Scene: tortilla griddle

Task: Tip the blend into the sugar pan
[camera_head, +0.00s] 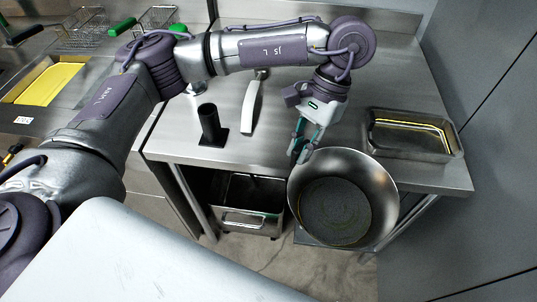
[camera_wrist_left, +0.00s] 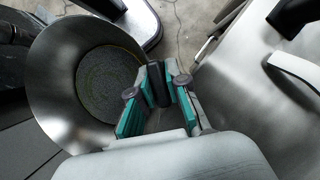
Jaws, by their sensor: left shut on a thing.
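A round steel pan (camera_head: 374,178) with sloping walls hangs out past the table's front edge, tilted toward the head camera. Its floor is dark grey and grainy, ringed by a thin yellowish line. It also shows at the left of the left wrist view (camera_wrist_left: 52,105). My left gripper (camera_head: 303,150) is at the pan's upper left rim, its teal fingers shut on a dark piece that looks like the pan's handle (camera_wrist_left: 157,85), mostly hidden. A rectangular metal pan (camera_head: 440,155) with a yellow line along its inner wall stands at the table's right. Which vessel holds sugar is unclear.
A black cylinder on a square base (camera_head: 211,128) and a pale, long-handled tool (camera_head: 252,105) stand on the steel table (camera_head: 178,140). A metal bin (camera_head: 250,218) is below. Fryer baskets (camera_head: 85,28) and a yellow-filled basin (camera_head: 55,82) are at the upper left.

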